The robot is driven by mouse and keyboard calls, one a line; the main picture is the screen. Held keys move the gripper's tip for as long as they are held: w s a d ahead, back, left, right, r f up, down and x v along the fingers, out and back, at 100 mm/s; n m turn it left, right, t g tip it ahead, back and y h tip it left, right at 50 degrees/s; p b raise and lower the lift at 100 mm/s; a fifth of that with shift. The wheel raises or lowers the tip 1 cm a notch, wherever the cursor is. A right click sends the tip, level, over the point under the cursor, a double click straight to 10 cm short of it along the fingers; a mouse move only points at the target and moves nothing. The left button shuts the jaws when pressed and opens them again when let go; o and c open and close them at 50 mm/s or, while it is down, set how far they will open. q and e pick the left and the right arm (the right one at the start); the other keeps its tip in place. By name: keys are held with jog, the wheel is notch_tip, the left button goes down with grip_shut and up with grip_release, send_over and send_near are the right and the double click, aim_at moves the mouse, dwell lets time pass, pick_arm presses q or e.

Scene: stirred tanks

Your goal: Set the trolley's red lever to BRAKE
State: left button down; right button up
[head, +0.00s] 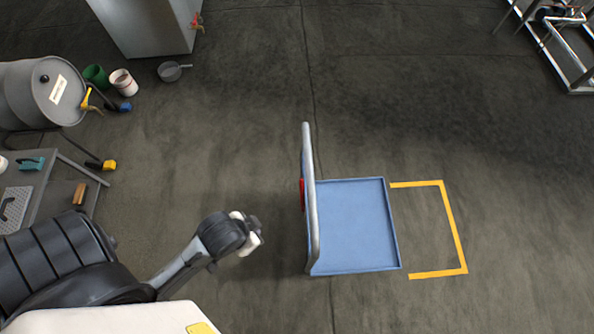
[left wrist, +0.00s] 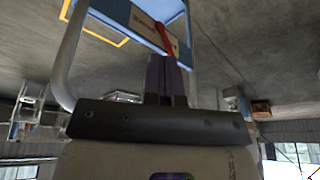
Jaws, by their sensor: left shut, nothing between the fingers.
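The blue trolley (head: 355,225) stands on the floor with its grey push handle (head: 311,200) on its left side. The red lever (head: 302,194) shows as a small strip at the handle's left. In the left wrist view the red lever (left wrist: 164,36) lies slanted across a tan label plate (left wrist: 146,27), whose words are too blurred to read, so its setting is unclear. My left gripper (head: 257,232) is left of the handle, apart from it; its fingers (left wrist: 166,72) are shut and empty, pointing toward the plate. My right gripper is not in view.
A yellow floor outline (head: 455,228) lies right of the trolley. A grey drum (head: 45,92), green and white buckets (head: 122,82) and a grey bench (head: 50,190) stand at the left. A pan (head: 170,71) lies on the floor. Floor around the trolley is clear.

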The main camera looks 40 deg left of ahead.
pick_arm(q)
jog(key=w+d+f+g+h+b, duration=0.15)
jog(key=f+b, duration=0.25)
jog(key=f, duration=0.4)
jog(key=w+f+g+h+b, duration=0.2)
jog(key=f+h+b, duration=0.15)
jog(key=f, duration=0.55)
jog(key=n+t+h+b, duration=0.5)
jog(key=n+h+b, duration=0.4)
jog(key=h+b, duration=0.8)
send_near(302, 193)
jog(key=w+a+r+y+b, duration=0.2)
jog(key=w+a, duration=0.3)
jog(key=a, duration=0.4)
jog(key=shift+s+a+r, duration=0.25)
jog(key=shift+r, duration=0.05)
jog(key=s+b+x, duration=0.1)
jog(key=s+x, duration=0.2)
jog(key=x, duration=1)
jog(key=shift+d+r, duration=0.2)
jog(key=shift+d, duration=0.1)
